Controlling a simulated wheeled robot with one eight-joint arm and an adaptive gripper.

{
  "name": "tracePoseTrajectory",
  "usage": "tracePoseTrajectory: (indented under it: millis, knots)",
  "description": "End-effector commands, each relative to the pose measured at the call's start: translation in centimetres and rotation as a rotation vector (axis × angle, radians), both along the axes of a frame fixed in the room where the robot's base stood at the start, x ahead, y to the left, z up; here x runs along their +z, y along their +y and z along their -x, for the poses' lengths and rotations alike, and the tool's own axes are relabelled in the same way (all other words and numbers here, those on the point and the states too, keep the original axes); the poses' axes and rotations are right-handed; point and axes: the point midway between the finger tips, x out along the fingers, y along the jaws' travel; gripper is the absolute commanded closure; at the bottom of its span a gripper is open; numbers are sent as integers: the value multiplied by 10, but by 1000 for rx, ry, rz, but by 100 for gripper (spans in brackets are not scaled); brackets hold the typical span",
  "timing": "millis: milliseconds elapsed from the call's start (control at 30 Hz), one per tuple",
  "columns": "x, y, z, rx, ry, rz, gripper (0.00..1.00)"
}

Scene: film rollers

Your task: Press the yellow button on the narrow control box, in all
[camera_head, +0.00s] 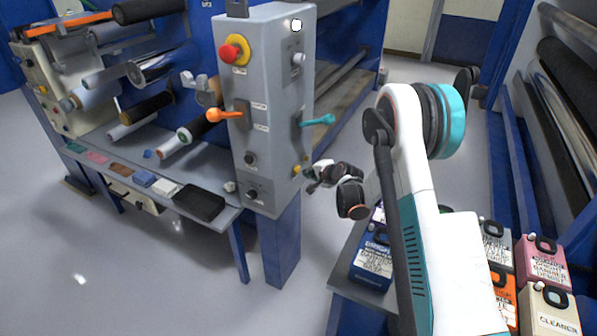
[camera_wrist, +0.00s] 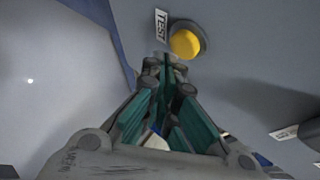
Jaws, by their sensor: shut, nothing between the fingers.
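The tall grey control box (camera_head: 278,120) stands left of my arm in the head view. A small yellow button (camera_head: 297,170) sits low on its narrow right-hand face. In the wrist view the round yellow button (camera_wrist: 185,43) sits in a dark ring, beside a label reading TEST. My gripper (camera_head: 310,175) is shut and empty, just right of the button in the head view. In the wrist view its fingertips (camera_wrist: 168,68) point at the box face, just below and left of the button. I cannot tell whether they touch anything.
A teal lever (camera_head: 318,120) sticks out of the same face above the button. Labelled canisters, one blue (camera_head: 371,262), stand near my arm.

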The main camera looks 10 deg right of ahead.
Motion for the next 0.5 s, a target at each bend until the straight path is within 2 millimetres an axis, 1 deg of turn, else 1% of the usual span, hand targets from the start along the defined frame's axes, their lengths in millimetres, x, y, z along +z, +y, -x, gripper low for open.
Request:
tracePoseTrajectory:
  millis: [167, 500]
  knots:
    - [0, -7, 4, -1, 0, 0, 100]
    - [0, -32, 22, -3, 0, -1, 100]
